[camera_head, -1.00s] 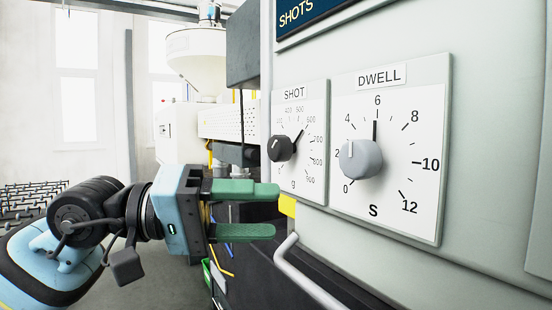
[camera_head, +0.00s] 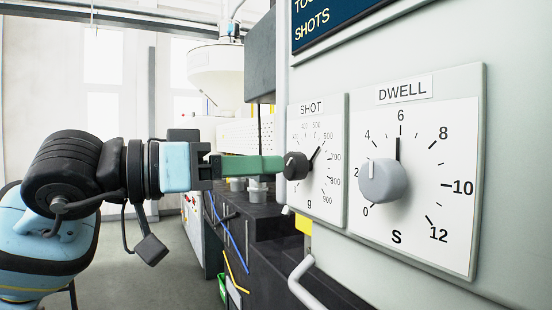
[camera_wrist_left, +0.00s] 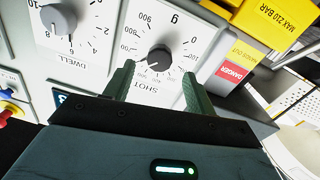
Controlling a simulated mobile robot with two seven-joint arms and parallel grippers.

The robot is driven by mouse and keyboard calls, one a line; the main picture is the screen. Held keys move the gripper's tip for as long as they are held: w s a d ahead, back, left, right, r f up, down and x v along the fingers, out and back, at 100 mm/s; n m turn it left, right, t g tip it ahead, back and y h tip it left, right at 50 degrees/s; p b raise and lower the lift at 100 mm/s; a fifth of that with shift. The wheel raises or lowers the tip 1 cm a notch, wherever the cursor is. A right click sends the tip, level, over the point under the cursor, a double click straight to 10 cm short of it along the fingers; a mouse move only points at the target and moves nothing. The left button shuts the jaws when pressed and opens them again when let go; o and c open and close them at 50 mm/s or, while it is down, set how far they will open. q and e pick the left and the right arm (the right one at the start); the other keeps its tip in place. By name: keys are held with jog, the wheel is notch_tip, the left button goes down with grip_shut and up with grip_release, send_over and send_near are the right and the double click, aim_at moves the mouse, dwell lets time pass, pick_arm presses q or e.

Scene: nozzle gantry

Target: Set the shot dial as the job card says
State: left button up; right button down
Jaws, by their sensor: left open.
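The shot dial has a black knob (camera_head: 296,166) on a white scale plate (camera_head: 328,195) labelled SHOT, marked in g. In the left wrist view the open fingers (camera_wrist_left: 160,82) stand on either side of the knob (camera_wrist_left: 160,58), with gaps showing; contact is not visible. My right gripper is not in view. No job card is in view.
The DWELL dial with its grey knob (camera_head: 382,181) is close to the right of the shot dial. A bent metal handle (camera_head: 302,283) sticks out below. Yellow and red warning labels (camera_wrist_left: 234,73) sit beside the shot plate. A blue SHOTS display (camera_head: 330,22) is above.

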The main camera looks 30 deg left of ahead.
aim_at(287, 166)
pick_arm(q)
jog(key=x, duration=0.3)
jog(key=shift+w+d+r+p, duration=0.1)
jog(key=shift+d+p, duration=0.05)
jog(key=shift+p, duration=0.15)
jog(key=shift+w+d, duration=0.15)
jog(key=shift+w, duration=0.15)
jog(key=shift+c, duration=0.4)
jog(key=c, duration=0.9)
